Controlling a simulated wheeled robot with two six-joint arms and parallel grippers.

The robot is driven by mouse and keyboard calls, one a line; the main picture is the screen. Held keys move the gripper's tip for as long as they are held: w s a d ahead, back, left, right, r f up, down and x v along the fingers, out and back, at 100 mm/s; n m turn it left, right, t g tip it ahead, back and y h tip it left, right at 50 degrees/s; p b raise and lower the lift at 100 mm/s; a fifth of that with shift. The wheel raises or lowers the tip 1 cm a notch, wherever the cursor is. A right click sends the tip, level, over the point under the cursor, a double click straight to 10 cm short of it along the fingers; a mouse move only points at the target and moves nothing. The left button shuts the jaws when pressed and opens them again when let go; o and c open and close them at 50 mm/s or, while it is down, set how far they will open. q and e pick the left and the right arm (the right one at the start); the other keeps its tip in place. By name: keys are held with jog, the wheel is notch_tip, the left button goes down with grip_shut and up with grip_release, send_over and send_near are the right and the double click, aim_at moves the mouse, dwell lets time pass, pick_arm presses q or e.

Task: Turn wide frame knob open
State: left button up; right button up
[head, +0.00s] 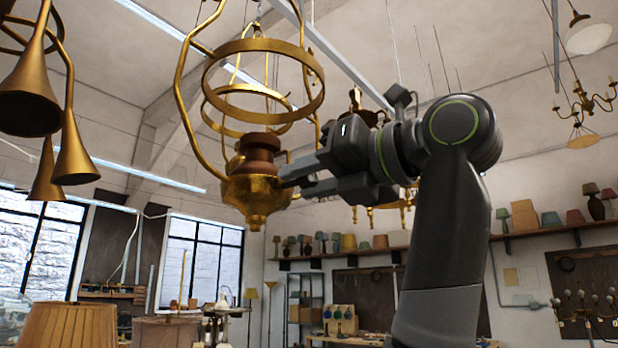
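A hanging brass lamp frame (316,100) with wide rings and curved side arms fills the upper middle of the head view. At its bottom is a brass bowl (255,198) with a brown turned piece (259,150) standing in it. The two fingers show one above the other with a narrow gap. I cannot tell whether they hold anything there. I cannot make out the frame knob; it may be hidden by the fingers.
Brass horn-shaped lamps (30,92) hang at the left. A pleated lampshade (68,325) stands at the lower left. A wall shelf (553,231) with small lamps runs behind my arm at the right. The air below the bowl looks clear.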

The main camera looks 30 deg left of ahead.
pick_arm(q)
grip_shut()
jog(key=shift+m, duration=0.3)
jog(key=m, duration=0.2)
jog(key=shift+m+p, duration=0.3)
jog(key=shift+p, duration=0.1)
jog(key=m, duration=0.4)
jog(key=shift+m, duration=0.3)
jog(key=m, duration=0.4)
jog(key=shift+m, duration=0.3)
jog(key=m, duration=0.5)
jog(key=shift+m, duration=0.3)
